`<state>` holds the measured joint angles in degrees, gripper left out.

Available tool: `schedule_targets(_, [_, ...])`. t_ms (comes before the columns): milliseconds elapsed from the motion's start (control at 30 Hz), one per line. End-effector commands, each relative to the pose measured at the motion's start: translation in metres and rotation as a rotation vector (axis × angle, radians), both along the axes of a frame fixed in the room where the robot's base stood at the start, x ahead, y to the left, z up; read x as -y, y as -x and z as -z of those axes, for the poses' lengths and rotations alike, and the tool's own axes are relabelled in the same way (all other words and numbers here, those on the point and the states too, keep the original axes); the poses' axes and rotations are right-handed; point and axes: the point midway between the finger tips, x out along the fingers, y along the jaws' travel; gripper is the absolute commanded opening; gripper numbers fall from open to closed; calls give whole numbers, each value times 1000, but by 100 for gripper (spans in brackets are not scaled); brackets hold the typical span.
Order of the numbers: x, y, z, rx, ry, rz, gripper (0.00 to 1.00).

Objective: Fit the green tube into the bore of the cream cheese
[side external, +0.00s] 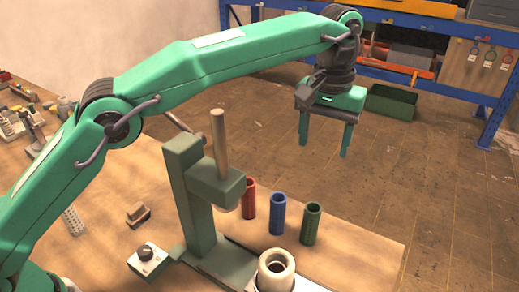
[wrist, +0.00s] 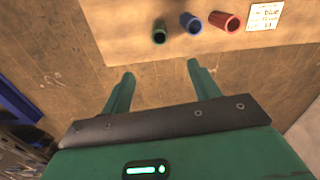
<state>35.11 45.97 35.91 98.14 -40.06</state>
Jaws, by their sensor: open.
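The green tube (side external: 312,225) stands upright on the wooden table, at the right end of a row of three tubes. It also shows in the wrist view (wrist: 160,33), its dark open end facing the camera. The cream cheese (side external: 275,277) is a cream round block with a dark bore in its top, at the bottom of the side view; it is not visible in the wrist view. My gripper (side external: 324,148) is open and empty, raised above and beyond the tubes, apart from them. Its two green fingers (wrist: 161,69) point toward the table edge in the wrist view.
A blue tube (side external: 278,214) and a red tube (side external: 249,199) stand beside the green one. A green-grey press (side external: 187,195) with an upright rod stands left of them. A small box with a black knob (side external: 147,258) is further left. A printed card (wrist: 265,15) lies near the red tube.

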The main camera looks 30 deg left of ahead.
Motion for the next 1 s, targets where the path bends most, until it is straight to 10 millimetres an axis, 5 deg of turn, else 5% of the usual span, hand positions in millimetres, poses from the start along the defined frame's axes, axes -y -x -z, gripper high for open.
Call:
schedule_targets(367, [-1, 1, 41, -3, -2, 0, 61])
schedule_targets(733, [-1, 1, 143, -3, -3, 0, 61])
schedule_targets(1000, [0, 0, 157, 1, 1, 0, 61])
